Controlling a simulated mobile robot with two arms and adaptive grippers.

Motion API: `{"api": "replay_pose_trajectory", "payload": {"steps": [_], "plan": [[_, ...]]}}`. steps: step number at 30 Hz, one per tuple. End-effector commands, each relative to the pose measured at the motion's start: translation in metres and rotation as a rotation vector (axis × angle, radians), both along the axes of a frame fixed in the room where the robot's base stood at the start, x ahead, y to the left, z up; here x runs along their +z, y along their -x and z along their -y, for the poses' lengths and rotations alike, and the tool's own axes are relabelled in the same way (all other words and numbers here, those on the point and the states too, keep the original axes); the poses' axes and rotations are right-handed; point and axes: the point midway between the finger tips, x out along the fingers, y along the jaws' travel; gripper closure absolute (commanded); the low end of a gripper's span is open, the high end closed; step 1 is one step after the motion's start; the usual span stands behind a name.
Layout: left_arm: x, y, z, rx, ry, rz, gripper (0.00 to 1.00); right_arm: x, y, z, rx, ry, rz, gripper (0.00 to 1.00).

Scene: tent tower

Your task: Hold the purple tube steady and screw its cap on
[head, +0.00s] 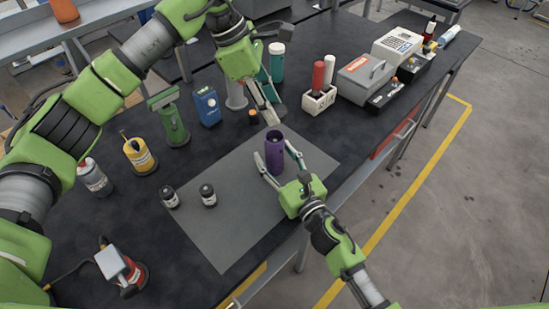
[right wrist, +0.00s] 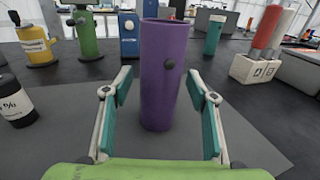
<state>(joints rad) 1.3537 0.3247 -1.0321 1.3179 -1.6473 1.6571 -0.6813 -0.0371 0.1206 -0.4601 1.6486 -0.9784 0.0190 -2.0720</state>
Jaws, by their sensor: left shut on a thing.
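The purple tube (head: 275,155) stands upright on the grey mat, with a dark round top; the right wrist view shows it large and central (right wrist: 160,80), with a dark knob on its side. My right gripper (head: 279,161) is open, its fingers on either side of the tube; a gap shows on the left side in the right wrist view (right wrist: 159,88). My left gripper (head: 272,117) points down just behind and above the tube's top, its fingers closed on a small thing. I take that to be the cap, but the fingers hide it.
The grey mat (head: 215,235) has clear room at the front. Two small dark jars (head: 208,195) (head: 170,197) stand left of the tube. A small orange-topped item (head: 253,116) is near my left fingertips. A white block with red and white cylinders (head: 319,103) stands behind right.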

Motion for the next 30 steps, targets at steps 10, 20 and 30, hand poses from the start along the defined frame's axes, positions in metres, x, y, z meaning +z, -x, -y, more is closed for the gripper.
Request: {"api": "replay_pose_trajectory", "payload": {"steps": [10,20,30], "plan": [[-0.002,0.000,0.000,0.000,0.000,-0.001,0.72,0.000,0.000,0.000,0.000,0.000,0.000,1.00],[-0.044,0.000,0.000,0.001,0.008,-0.003,0.72,0.000,0.000,0.000,0.000,0.000,0.000,1.00],[-0.049,0.000,0.000,0.000,0.011,0.000,0.72,0.000,0.000,0.000,0.000,0.000,0.000,1.00]]}}
